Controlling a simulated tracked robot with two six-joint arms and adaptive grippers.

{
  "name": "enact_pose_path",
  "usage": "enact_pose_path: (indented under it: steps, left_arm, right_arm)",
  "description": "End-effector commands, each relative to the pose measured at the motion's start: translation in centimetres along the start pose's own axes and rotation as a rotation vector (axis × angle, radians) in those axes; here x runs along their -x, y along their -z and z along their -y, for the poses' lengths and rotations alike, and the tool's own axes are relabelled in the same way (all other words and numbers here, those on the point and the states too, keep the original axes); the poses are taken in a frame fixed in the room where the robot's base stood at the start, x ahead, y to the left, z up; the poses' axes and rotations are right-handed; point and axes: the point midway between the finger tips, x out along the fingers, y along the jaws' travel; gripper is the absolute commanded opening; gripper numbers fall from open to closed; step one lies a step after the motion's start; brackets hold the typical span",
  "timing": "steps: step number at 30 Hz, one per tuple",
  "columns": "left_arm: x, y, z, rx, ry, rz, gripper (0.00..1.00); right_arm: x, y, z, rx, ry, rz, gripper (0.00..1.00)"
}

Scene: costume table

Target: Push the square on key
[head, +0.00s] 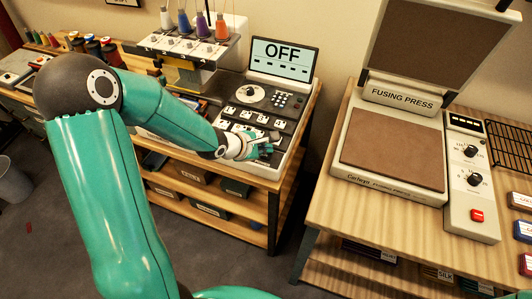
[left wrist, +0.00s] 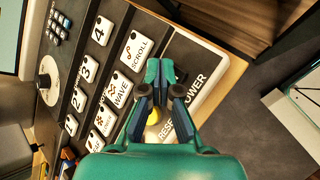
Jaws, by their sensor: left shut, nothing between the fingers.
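My left gripper (head: 266,149) is shut and empty over the front right part of the machine's control panel (head: 255,112). A yellow round part (left wrist: 153,130) shows partly behind the fingers. No key marked ON can be read; the fingers hide part of the plate. I cannot tell whether the fingertips touch it. The screen (head: 282,60) reads "OFF". My right gripper is not in view.
White keys numbered and marked "WAVE" (left wrist: 120,90) and "SCROLL" (left wrist: 134,50) lie left of the fingers in the wrist view. A dial (head: 250,94) sits farther back. Thread spools (head: 203,24) stand behind. A fusing press (head: 392,150) stands on a separate table at right.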

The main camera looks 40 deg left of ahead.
Motion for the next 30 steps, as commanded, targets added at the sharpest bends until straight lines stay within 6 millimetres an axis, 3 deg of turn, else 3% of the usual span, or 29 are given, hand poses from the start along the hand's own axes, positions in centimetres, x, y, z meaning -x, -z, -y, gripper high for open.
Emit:
enact_pose_path:
  steps: [23,30]
  left_arm:
    - [-0.54,0.41,0.41,0.000,0.000,0.000,0.00]
    - [0.02,0.00,0.02,0.000,0.001,0.000,0.00]
  right_arm:
    - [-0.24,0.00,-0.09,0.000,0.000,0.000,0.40]
    - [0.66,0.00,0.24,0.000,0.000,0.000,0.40]
